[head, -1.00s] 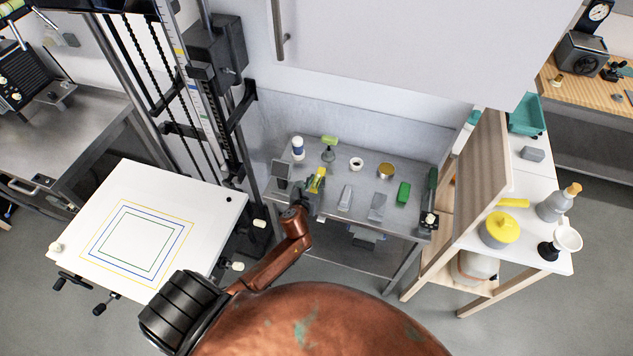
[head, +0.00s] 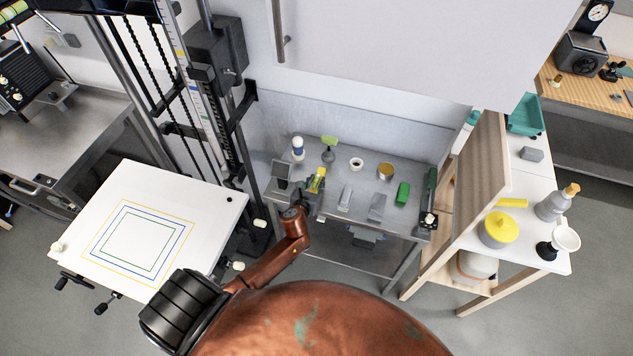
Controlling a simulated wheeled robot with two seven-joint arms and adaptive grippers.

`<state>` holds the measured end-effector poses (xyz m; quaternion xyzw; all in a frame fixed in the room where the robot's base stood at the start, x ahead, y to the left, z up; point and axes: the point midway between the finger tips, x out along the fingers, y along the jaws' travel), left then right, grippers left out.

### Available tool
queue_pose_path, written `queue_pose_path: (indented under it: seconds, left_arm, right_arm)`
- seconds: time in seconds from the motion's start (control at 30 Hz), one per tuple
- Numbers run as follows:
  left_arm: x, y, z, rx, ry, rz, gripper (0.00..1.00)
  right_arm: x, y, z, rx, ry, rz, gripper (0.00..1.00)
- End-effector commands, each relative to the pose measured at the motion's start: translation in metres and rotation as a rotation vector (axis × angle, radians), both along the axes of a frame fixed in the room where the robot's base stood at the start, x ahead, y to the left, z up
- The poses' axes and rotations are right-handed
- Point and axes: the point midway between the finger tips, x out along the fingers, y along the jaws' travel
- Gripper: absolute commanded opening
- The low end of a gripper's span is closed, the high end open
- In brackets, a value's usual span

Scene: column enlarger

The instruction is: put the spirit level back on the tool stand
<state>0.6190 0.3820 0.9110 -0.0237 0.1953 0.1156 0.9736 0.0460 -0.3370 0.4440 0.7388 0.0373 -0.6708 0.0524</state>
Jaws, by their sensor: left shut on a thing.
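My left gripper (head: 309,190) is over the front left part of the grey metal tool stand (head: 325,208). It is shut on the yellow spirit level (head: 318,178), which sticks out past the fingers and looks tilted. The gripper hides part of the level, and I cannot tell whether the level touches the stand's top. My right gripper is not in view.
Around the level on the stand are a white and blue bottle (head: 298,147), a white ring (head: 356,164), a brass tin (head: 386,171), a green block (head: 403,193) and a dark upright plate (head: 282,173). The white easel board (head: 80,230) is at left, a wooden panel (head: 485,170) at right.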

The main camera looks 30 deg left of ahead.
Motion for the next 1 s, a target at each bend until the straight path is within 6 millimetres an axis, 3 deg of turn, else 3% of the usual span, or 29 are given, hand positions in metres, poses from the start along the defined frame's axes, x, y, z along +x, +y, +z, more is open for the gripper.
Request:
queue_pose_path:
  seconds: [1.0]
  left_arm:
    - [0.0002,-0.0001,-0.0072,0.000,-0.001,0.000,0.00]
  right_arm:
    - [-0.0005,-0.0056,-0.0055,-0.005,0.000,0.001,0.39]
